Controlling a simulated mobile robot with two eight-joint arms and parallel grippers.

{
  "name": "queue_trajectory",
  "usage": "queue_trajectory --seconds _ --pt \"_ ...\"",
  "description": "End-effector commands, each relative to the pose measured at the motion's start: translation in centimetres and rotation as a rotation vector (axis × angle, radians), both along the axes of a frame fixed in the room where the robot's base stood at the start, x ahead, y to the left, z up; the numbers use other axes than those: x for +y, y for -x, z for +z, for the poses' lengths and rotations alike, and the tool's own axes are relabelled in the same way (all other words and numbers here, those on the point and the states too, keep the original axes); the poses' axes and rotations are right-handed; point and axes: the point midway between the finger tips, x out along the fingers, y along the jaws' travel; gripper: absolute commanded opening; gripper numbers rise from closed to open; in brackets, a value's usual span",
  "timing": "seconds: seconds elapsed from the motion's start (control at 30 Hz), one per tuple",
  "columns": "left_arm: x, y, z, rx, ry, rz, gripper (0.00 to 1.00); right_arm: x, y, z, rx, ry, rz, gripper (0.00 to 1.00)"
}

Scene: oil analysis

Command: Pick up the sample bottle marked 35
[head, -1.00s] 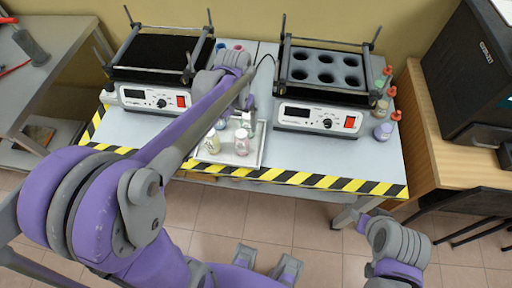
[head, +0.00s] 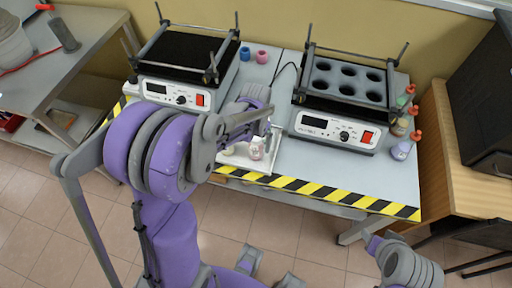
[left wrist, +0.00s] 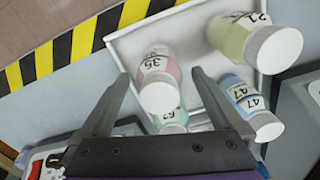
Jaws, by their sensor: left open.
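The sample bottle marked 35 (left wrist: 160,70) has a pinkish body and a white cap. In the left wrist view it stands in the gap between the two fingers of my left gripper (left wrist: 160,76), which is open. Contact with the fingers cannot be made out. In the head view a pinkish bottle (head: 257,148) stands in the white tray (head: 262,179), just below my left gripper (head: 266,128). My arm hides part of the tray. The right gripper cannot be made out; only part of my right arm shows at lower right.
Close by in the tray are a yellowish bottle marked 21 (left wrist: 240,38), a blue one marked 47 (left wrist: 238,88) and a green one (left wrist: 170,118). Two devices, a black-topped one (head: 188,55) and one with round wells (head: 340,85), flank the tray. Several bottles stand at right.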

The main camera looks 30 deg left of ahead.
Motion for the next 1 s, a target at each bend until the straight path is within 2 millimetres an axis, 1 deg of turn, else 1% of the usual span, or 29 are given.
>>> queue_trajectory --seconds 0.03,0.1,0.33,0.47,0.5,0.57,0.6,0.67,0.7,0.77,0.8,0.87,0.9,1.0 --pt "-0.02 -0.03 -0.62 0.000 0.000 0.000 1.00 0.00 0.03 -0.10 0.001 0.000 0.000 0.50" --pt "-0.03 0.01 -1.00 0.000 0.000 0.000 1.00 0.00 0.04 -0.12 0.001 0.000 0.000 0.50" --pt "-0.03 0.01 -1.08 0.000 0.000 0.000 1.00 0.00 0.04 -0.11 0.001 0.000 0.000 0.50" --pt "-0.03 0.01 -1.06 0.000 0.000 0.000 0.77 0.00 0.04 -0.11 0.001 0.000 0.000 0.50" --pt "-0.03 0.01 -1.06 0.000 0.000 0.000 0.69 0.00 0.04 -0.11 0.001 0.000 0.000 0.50" --pt "-0.03 0.01 -1.06 0.000 0.000 0.000 0.59 0.00 0.04 -0.11 0.001 0.000 0.000 0.50" --pt "-0.03 0.01 -1.05 0.000 0.000 0.000 0.51 0.00 0.04 -0.11 0.001 0.000 0.000 0.50" --pt "-0.03 0.01 -1.05 0.000 0.000 0.000 0.41 0.00 0.04 -0.11 0.001 0.000 0.000 0.50" --pt "-0.03 0.01 -1.05 0.000 0.000 0.000 0.33 0.00 0.04 -0.11 0.001 0.000 0.000 0.50" --pt "-0.03 0.01 -1.05 0.000 0.000 0.000 0.23 0.00 0.04 -0.11 0.001 0.000 0.000 0.50" --pt "-0.03 0.01 -1.04 0.000 0.000 0.000 0.15 0.00 0.04 -0.11 0.001 0.000 0.000 0.50" --pt "-0.03 0.01 -1.04 0.000 0.000 0.000 0.05 0.00 0.04 -0.11 0.001 0.000 0.000 0.50" --pt "-0.03 0.01 -1.03 0.000 0.000 0.000 0.01 0.00 0.04 -0.11 0.001 0.000 0.000 0.50" --pt "-0.02 0.01 -1.03 0.000 0.000 0.000 0.01 0.00 0.03 -0.10 0.001 0.000 0.000 0.50"
